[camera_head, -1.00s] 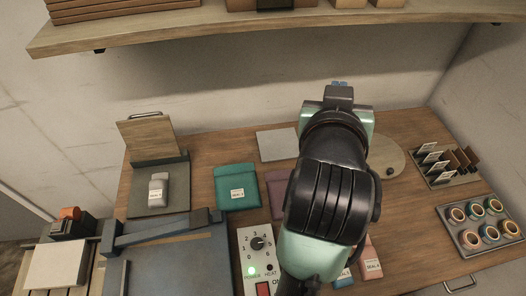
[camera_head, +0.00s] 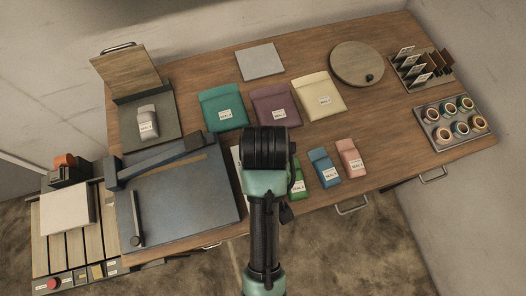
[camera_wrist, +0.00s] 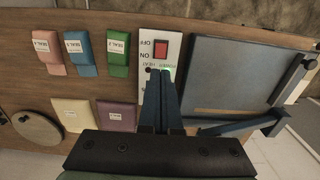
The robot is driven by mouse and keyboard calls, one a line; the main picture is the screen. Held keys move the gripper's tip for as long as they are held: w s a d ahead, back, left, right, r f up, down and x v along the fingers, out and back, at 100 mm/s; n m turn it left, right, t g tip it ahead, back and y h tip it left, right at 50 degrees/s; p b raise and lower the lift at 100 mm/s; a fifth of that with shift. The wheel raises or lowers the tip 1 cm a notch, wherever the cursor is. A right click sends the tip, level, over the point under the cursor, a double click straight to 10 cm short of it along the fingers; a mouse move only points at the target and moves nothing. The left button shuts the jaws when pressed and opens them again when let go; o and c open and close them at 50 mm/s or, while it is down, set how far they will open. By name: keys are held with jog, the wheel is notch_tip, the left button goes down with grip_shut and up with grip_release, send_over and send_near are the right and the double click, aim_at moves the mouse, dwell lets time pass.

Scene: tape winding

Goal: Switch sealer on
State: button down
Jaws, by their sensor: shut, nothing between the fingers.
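The white control panel (camera_wrist: 148,73) shows in the wrist view, with a red switch (camera_wrist: 161,49) between OFF and ON lettering. The switch is unlit as far as I can tell. My gripper (camera_wrist: 160,76) is shut and empty, its fingers over the panel just below the switch; I cannot tell whether they touch it. The grey flat-bed machine with a hinged arm (camera_head: 178,205) lies beside the panel in the head view. My arm hides most of the panel and the gripper there.
Green, blue and pink pouches (camera_head: 323,167) lie right of my arm. Larger teal, purple and cream pouches (camera_head: 318,96) lie behind. A round wooden board (camera_head: 357,60) and a tray of tape rolls (camera_head: 429,113) are at the right. A slatted stand (camera_head: 57,245) is at the left.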

notch_tip(320, 180, down, 14)
jog(key=shift+r, duration=0.1)
dwell(0.5)
